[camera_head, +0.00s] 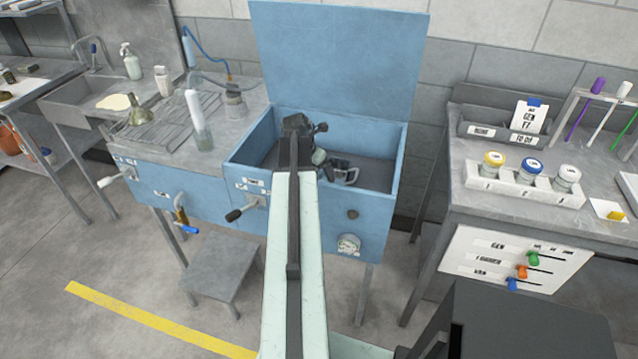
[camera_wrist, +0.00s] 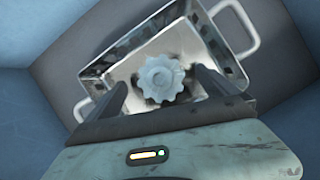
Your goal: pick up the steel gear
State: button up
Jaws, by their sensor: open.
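The steel gear (camera_wrist: 160,78) is a pale grey toothed disc in the wrist view. It appears in or just above a shiny metal basket with two side handles (camera_wrist: 200,50). My gripper (camera_wrist: 157,85) is open, with one dark finger on each side of the gear in the picture. I cannot tell whether the fingers touch it or how far below them it lies. In the head view my gripper (camera_head: 300,125) reaches into the blue open-topped bin (camera_head: 378,203). Part of the metal basket (camera_head: 345,175) shows there beside it. The gear cannot be made out in the head view.
The blue bin's walls surround the basket, and its raised lid (camera_head: 340,55) stands behind. A bench with a drainboard (camera_head: 165,125) adjoins on the left. A bench with a white jar rack (camera_head: 520,190) stands on the right. A small stool (camera_head: 225,265) is on the floor.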

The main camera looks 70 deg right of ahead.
jog(key=b+x, duration=0.1)
jog(key=x, duration=0.2)
jog(key=shift+a+r, duration=0.1)
jog(key=shift+r, duration=0.15)
grip_shut()
